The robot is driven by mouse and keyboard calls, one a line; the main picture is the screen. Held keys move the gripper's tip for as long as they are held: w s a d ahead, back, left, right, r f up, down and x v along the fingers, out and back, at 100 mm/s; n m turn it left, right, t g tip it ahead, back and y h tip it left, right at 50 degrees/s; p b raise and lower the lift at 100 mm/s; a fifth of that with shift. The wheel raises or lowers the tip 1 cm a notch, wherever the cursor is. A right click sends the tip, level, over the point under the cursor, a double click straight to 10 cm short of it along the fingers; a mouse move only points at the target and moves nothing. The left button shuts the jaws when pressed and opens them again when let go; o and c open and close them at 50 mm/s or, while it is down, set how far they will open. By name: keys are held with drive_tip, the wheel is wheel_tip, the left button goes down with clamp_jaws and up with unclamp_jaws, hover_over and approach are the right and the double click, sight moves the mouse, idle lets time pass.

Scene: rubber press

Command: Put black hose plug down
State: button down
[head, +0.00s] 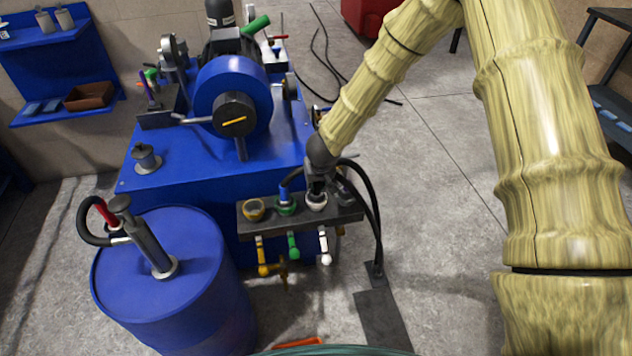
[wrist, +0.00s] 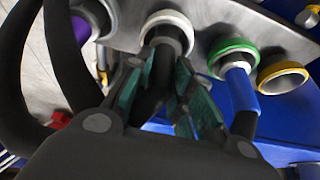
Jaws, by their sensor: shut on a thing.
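My gripper (head: 316,187) is above the manifold's white-ringed socket (head: 316,203), pointing down at it. In the wrist view, my gripper's teal-padded fingers (wrist: 165,85) are shut around the black hose plug (wrist: 158,78). The plug lines up with the white-ringed socket (wrist: 168,22), its end at the ring; I cannot tell how deep it sits. The black hose (head: 371,200) loops right of my gripper and down to the floor. In the head view my gripper hides the plug.
The dark manifold (head: 345,215) also has a green-ringed socket (head: 287,208) holding a blue plug (wrist: 242,92) and an empty yellow-ringed socket (head: 253,209). A purple part (wrist: 81,31) is beside the white ring. Valve handles hang below. A blue barrel (head: 190,255) stands front left.

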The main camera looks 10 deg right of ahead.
drive_tip(key=c, duration=1.3)
unclamp_jaws()
drive_tip(key=shift+f, duration=0.1)
drive_tip(key=shift+o, duration=0.2)
drive_tip(key=shift+r, duration=0.4)
drive_tip(key=p+v, duration=0.2)
drive_tip(key=v, duration=1)
drive_tip(key=s+d+f+g+h, duration=0.1)
drive_tip(key=s+d+f, duration=0.3)
drive_tip(key=s+f, duration=0.7)
drive_tip(key=s+d+f+g, duration=0.1)
drive_tip(key=s+f, duration=0.4)
drive_tip(key=s, duration=0.5)
drive_tip(key=s+d+f+g, duration=0.1)
drive_tip(key=s+f, duration=0.4)
drive_tip(key=s, duration=0.5)
drive_tip(key=s+d+f+g+y, duration=0.1)
drive_tip(key=s+f, duration=0.4)
drive_tip(key=s, duration=0.5)
drive_tip(key=shift+s+f, duration=0.2)
drive_tip(key=shift+f, duration=0.1)
